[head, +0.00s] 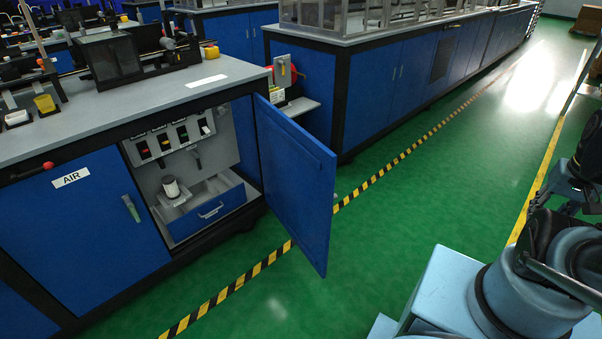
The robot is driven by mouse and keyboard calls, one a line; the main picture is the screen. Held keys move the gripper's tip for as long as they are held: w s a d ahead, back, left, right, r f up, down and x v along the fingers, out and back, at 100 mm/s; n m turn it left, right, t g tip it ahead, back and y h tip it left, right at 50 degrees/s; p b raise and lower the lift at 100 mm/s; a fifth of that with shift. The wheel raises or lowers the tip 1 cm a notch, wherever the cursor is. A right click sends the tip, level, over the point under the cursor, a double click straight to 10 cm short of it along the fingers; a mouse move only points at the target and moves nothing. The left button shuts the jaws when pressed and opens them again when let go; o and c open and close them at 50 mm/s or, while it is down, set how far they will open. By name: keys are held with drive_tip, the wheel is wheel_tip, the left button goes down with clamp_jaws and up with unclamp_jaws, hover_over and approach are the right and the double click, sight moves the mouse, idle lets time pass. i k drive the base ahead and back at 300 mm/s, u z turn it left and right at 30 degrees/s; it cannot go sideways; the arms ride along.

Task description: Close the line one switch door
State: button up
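The blue switch door (297,180) stands wide open in the head view, hinged on the right side of its cabinet opening and swung out over the green floor. Behind it, the open compartment shows a grey panel with several switches (172,140), a white roll on a small stand (173,190) and a blue drawer (205,212) with a handle. Whether this cabinet is line one cannot be read. My arm (530,275) shows in the lower right corner, well apart from the door. My gripper is not visible.
A closed blue door labelled AIR (85,220) is left of the compartment. The grey worktop (200,85) above carries machines. Yellow-black floor tape (235,288) runs under the door. Green floor (410,190) is clear between door and arm.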

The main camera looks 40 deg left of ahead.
sight(298, 171)
drive_tip(key=z, duration=0.05)
drive_tip(key=i, duration=1.75)
drive_tip(key=u, duration=2.3)
